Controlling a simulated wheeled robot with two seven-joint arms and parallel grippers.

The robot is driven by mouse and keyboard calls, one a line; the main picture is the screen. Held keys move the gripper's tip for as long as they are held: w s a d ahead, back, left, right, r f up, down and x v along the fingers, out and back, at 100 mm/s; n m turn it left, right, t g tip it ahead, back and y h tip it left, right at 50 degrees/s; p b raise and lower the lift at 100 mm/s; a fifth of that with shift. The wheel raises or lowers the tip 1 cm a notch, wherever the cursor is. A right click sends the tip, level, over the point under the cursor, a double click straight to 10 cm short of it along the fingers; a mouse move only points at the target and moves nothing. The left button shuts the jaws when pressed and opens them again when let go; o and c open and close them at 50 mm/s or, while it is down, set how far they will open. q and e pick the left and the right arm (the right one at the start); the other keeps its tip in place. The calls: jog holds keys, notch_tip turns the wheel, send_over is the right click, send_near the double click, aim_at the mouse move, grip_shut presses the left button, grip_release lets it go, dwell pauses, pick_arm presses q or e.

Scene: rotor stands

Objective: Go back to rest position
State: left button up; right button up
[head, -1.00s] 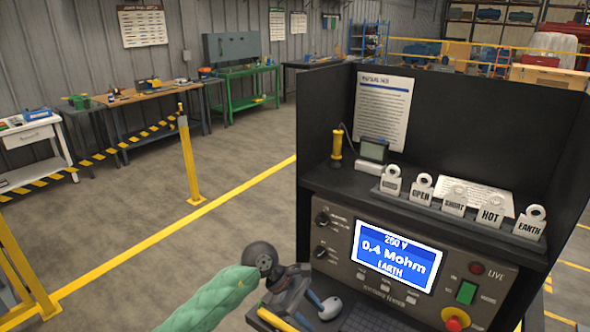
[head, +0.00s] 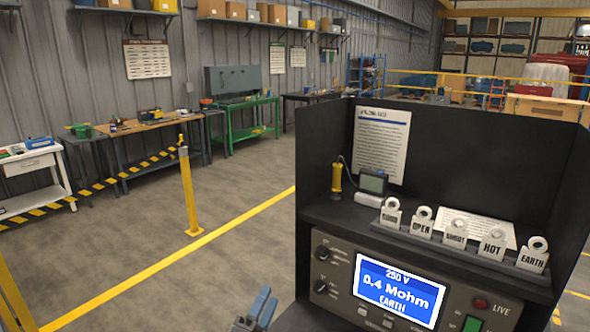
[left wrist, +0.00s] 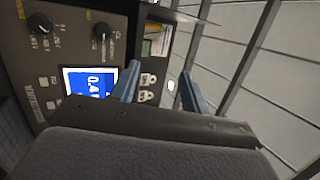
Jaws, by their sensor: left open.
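My left gripper (head: 256,312) shows at the bottom edge of the head view, left of the black test bench (head: 318,232). Only its blue-grey fingertips and a bit of its body are in the picture. In the left wrist view its two fingers (left wrist: 155,88) stand apart with nothing between them, in front of the bench panel. The bench screen (head: 398,292) reads 250 V, 0.4 Mohm, EARTH; part of it also shows in the left wrist view (left wrist: 88,82). My right gripper is not in view.
Labelled tags (head: 442,229) stand in a row on the bench shelf, beside a small meter (head: 373,184) and a yellow-handled probe (head: 337,178). A yellow post (head: 189,195) with a striped barrier stands to the left. Open floor lies between the bench and the wall tables.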

pick_arm(q)
jog(key=s+a+f+n+g+y, duration=0.3)
jog(key=a+f+n+y, duration=0.25)
jog(key=f+n, duration=0.2)
jog(key=s+a+f+n+g+y, duration=0.3)
jog(key=s+a+f+n+y, duration=0.15)
jog(key=a+f+n, duration=0.3)
jog(key=s+a+f+n+g+h, duration=0.1)
jog(key=s+f+n+g, duration=0.2)
jog(key=s+f+g, duration=0.5)
jog(key=s+a+f+n+g, duration=0.1)
jog(key=s+f+n+g, duration=0.3)
jog(key=s, duration=0.9)
notch_tip(320, 180, down, 29)
jog(key=w+d+m+b, duration=0.1)
jog(key=w+d+m, duration=0.1)
jog(key=s+f, duration=0.4)
jog(key=f, duration=0.6)
jog(key=s+f+b, duration=0.1)
jog(key=s+f, duration=0.2)
jog(key=f, duration=0.8)
jog(key=shift+s+f+g, duration=0.25)
jog(key=shift+s+g, duration=0.15)
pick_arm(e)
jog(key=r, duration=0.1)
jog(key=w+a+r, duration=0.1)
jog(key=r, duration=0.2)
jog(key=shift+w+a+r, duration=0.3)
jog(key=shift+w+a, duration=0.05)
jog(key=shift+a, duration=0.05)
